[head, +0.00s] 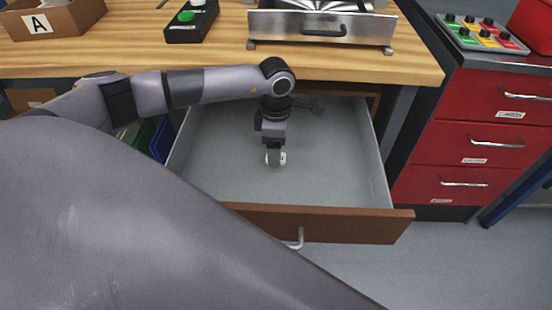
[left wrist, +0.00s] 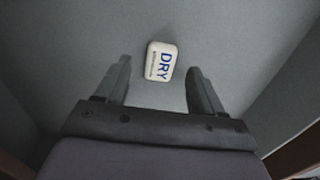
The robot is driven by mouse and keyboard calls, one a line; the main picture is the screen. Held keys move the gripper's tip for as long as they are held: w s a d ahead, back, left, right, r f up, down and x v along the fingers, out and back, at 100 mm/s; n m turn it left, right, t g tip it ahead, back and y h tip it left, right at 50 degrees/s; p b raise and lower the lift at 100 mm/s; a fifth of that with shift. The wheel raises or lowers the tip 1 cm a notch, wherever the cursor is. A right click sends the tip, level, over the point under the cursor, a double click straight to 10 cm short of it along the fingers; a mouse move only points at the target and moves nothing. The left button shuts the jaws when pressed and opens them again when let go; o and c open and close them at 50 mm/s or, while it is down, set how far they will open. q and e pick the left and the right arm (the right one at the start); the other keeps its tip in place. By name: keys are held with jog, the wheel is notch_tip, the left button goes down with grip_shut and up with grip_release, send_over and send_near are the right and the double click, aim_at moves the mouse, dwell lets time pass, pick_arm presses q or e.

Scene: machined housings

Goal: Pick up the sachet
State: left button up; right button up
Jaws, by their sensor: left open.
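The sachet (left wrist: 160,61) is a small white packet marked "DRY" in blue. It lies on the grey floor of the open drawer (head: 215,165). In the left wrist view it sits between the lines of my left gripper's two fingers (left wrist: 160,80), near their tips, with clear space on both sides. The left gripper is open and holds nothing. My right gripper is not in view.
The drawer's front panel (head: 330,224) and side walls surround the left gripper. Above is the wooden bench top (head: 210,55) with a metal fixture (head: 322,28), a button box (head: 190,22) and a cardboard box marked A (head: 62,20). A red drawer cabinet (head: 470,140) stands at right.

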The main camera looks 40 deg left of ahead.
pick_arm(q)
jog(key=shift+f, duration=0.95)
jog(key=c, duration=1.1)
jog(key=shift+r, duration=0.1)
